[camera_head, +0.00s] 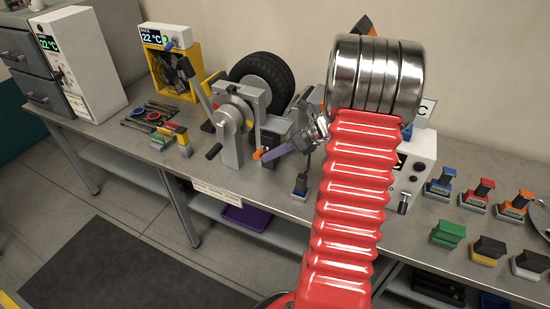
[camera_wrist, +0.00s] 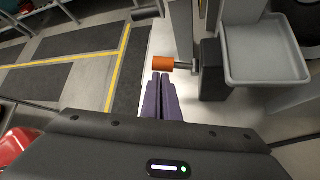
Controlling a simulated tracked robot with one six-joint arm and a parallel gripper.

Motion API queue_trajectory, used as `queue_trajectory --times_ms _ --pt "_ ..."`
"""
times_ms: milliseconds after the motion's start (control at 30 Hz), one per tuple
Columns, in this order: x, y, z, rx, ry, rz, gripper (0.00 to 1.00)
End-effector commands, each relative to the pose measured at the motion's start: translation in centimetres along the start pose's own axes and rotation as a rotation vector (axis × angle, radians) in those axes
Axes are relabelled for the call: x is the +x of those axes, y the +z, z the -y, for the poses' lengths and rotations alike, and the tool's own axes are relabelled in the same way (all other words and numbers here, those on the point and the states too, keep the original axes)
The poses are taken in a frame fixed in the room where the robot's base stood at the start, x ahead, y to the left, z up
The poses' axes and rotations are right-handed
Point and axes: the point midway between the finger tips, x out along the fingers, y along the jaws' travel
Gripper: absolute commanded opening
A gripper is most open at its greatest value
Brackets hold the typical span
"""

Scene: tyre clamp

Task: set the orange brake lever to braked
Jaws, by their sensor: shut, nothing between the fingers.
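The orange brake lever's knob (camera_head: 259,153) is on the right side of the grey clamp stand (camera_head: 231,148), low down near a dark block. In the wrist view the orange knob (camera_wrist: 176,63) sits on a short metal stem that runs right to a dark block (camera_wrist: 212,70). My gripper (camera_head: 266,157) has purple fingers and is just right of the knob in the head view. In the wrist view my gripper (camera_wrist: 162,78) is shut and empty, its tips just short of the knob. I cannot tell whether they touch it.
The clamp's black crank handle (camera_head: 213,151) sticks out at the front left. A black tyre (camera_head: 263,78) stands behind the clamp. A grey tray (camera_wrist: 265,52) is right of the knob in the wrist view. A yellow fan (camera_head: 175,72) and several coloured blocks share the bench.

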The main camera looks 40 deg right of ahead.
Motion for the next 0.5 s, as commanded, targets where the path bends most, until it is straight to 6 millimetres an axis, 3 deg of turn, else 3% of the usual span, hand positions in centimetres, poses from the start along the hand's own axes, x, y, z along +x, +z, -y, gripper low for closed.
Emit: queue_trajectory --times_ms 500 --pt "0.12 0.68 -0.21 -0.010 0.003 0.000 0.00"
